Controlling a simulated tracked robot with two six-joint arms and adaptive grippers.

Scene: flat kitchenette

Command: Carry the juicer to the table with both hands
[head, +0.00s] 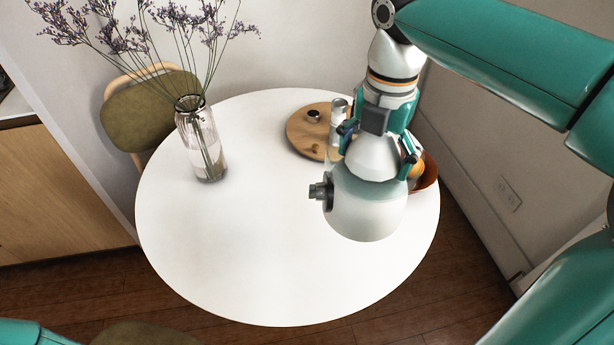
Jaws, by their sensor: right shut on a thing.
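The juicer (365,212) is a rounded white and pale grey-green body with a dark spout on its left side. It shows over the right part of the round white table (235,260); I cannot tell whether its base touches the top. My right gripper (376,153) comes down from above and is shut on the juicer's narrow upper part, one finger on each side. My left gripper is out of view; only a bit of my left arm shows at the lower left corner.
A glass vase (204,150) with dried purple flowers stands at the table's left. A round wooden board (303,133) with small shakers lies at the back. A brown bowl (428,177) is partly hidden behind the juicer. An olive chair (140,112) stands behind left. The table's front and middle are clear.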

